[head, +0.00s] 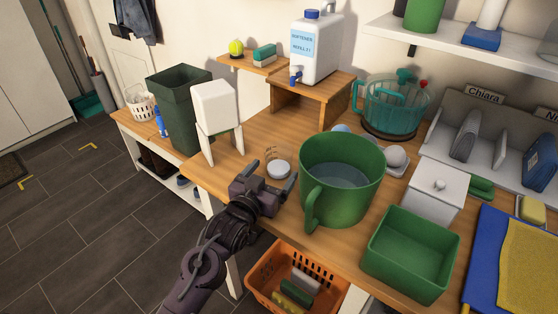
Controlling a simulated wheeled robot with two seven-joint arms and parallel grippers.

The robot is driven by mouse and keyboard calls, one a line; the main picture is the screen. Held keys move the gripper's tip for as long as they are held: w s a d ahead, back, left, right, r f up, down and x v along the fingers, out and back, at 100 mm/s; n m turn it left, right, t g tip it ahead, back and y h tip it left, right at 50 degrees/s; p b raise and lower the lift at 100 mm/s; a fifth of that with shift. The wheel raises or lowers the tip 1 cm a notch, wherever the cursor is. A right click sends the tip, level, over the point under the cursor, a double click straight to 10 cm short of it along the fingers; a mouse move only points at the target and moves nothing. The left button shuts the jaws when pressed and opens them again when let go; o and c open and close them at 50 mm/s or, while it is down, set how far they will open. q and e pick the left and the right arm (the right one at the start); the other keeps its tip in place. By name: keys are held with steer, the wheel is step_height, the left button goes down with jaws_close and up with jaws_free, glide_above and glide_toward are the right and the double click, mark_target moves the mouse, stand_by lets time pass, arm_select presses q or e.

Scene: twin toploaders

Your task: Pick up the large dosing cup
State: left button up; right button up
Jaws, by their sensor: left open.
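My left gripper (272,176) is open over the front edge of the wooden worktop (250,137). A small round white-topped item (278,169) stands just beyond and between its fingertips, not gripped. A thin wire-like shape rises behind it. A large green handled cup (342,180) stands upright to the right of the gripper, apart from it, with a grey-blue inside. I cannot tell for sure which of these two is the large dosing cup. My right gripper is not in view.
A white stand (214,106) and dark green bin (183,98) are left. The softener tank (316,52) sits on a wooden riser behind. An orange basket (262,279) is below.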

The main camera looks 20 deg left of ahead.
arm_select(q)
steer(key=shift+w, duration=0.65)
steer(key=shift+w+d, duration=0.1)
steer(key=shift+w, duration=0.1)
steer(key=c, duration=1)
steer(key=shift+c, duration=0.4)
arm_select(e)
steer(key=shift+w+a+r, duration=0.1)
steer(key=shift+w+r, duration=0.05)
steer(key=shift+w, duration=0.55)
arm_select(q)
steer(key=shift+w, duration=0.1)
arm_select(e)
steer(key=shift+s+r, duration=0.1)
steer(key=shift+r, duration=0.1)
